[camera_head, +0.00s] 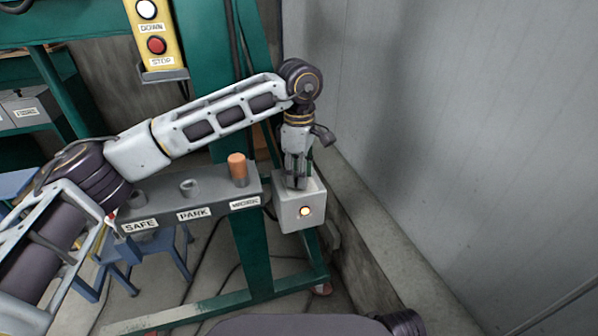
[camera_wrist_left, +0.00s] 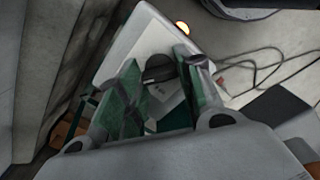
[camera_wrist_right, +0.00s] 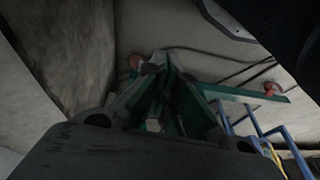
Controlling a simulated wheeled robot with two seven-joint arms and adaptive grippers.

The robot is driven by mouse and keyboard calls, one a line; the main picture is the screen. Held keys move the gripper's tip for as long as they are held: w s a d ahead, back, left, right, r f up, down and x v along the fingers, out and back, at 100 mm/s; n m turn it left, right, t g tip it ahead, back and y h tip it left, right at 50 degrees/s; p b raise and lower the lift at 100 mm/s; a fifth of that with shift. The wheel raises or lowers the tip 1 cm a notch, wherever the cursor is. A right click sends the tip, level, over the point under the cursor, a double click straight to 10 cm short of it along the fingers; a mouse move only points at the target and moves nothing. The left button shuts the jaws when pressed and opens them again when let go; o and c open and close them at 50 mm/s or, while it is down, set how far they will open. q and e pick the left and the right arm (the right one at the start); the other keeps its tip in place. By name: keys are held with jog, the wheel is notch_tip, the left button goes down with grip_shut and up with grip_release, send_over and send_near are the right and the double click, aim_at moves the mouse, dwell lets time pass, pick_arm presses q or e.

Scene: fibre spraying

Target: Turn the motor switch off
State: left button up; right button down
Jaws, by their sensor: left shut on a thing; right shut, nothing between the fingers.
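The motor switch box (camera_head: 300,213) is a pale grey box at the right end of the green frame, with a lit yellow lamp (camera_head: 305,211) on its front. The lamp also glows in the left wrist view (camera_wrist_left: 182,28). My left gripper (camera_head: 297,184) points down onto the top of the box. In the left wrist view a dark switch knob (camera_wrist_left: 160,70) sits between its fingers, and they are shut on it. The head view hides the knob behind the fingers. My right gripper (camera_wrist_right: 164,65) is shut and empty, seen in the right wrist view.
A grey holder bar (camera_head: 160,200) labelled SAFE, PARK and WORK stands left of the box, with an orange-topped peg (camera_head: 238,169) at WORK. A yellow control panel (camera_head: 155,40) hangs above. A grey wall (camera_head: 450,120) closes off the right. Cables lie on the floor.

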pick_arm(q)
jog(key=shift+n, duration=0.4)
pick_arm(e)
jog(key=shift+s, duration=0.1)
pick_arm(q)
jog(key=n+p, duration=0.1)
jog(key=n, duration=0.2)
jog(key=shift+r+n, duration=0.1)
jog(key=shift+n, duration=0.3)
jog(key=n, duration=0.4)
jog(key=shift+n+p, duration=0.3)
jog(key=shift+n, duration=0.6)
jog(key=n, duration=0.2)
jog(key=shift+n, duration=0.4)
pick_arm(e)
jog(key=f, duration=0.2)
jog(key=shift+s+d+f, duration=0.2)
jog(key=shift+d+f, duration=0.05)
jog(key=shift+f, duration=0.05)
pick_arm(q)
jog(key=shift+n, duration=0.4)
pick_arm(e)
jog(key=shift+f+g, duration=0.15)
jog(key=shift+g, duration=0.15)
